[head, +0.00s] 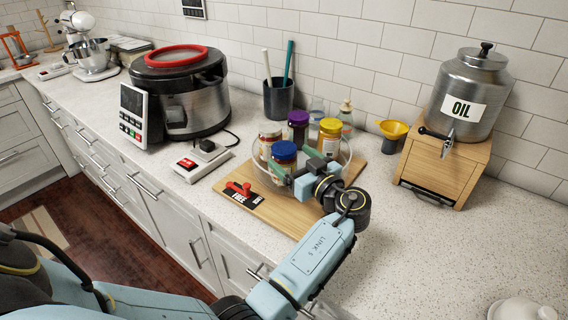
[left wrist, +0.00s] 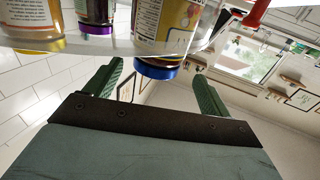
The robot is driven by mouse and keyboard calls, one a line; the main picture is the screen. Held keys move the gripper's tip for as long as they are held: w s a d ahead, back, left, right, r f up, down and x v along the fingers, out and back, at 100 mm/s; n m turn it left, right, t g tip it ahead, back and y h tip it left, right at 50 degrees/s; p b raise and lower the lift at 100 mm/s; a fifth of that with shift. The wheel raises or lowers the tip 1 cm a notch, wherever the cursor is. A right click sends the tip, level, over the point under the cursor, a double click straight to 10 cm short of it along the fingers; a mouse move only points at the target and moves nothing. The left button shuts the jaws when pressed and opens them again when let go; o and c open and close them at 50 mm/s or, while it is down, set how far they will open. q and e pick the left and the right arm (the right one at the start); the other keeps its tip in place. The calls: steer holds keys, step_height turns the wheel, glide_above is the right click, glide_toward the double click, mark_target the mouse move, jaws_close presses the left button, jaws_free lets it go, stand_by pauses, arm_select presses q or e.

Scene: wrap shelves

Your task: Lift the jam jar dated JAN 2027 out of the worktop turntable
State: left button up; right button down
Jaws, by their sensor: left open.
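A clear-walled turntable (head: 343,158) stands on a wooden board and holds several jars. The jars have a blue lid (head: 284,149), a white lid (head: 270,131), a purple lid (head: 298,118) and a yellow lid (head: 330,126). No date is legible on any label. My left gripper (head: 297,162) is open at the near right side of the turntable, beside the blue-lidded jar. In the left wrist view, which is upside down, the blue lid (left wrist: 157,70) shows between the two green fingers, with no visible grip. My right gripper is out of view.
A red-handled lever (head: 238,188) sits on the board (head: 262,208). A large cooker (head: 180,95) stands left. A dark utensil cup (head: 278,98), a yellow funnel (head: 392,130) and an oil dispenser (head: 468,95) stand behind and right. The right front worktop is mostly clear.

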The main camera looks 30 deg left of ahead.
arm_select(q)
steer(key=p+x, duration=0.1)
steer(key=x, duration=0.4)
steer(key=shift+w+d, duration=0.1)
steer(key=shift+w, duration=0.1)
jaws_close()
stand_by(0.3)
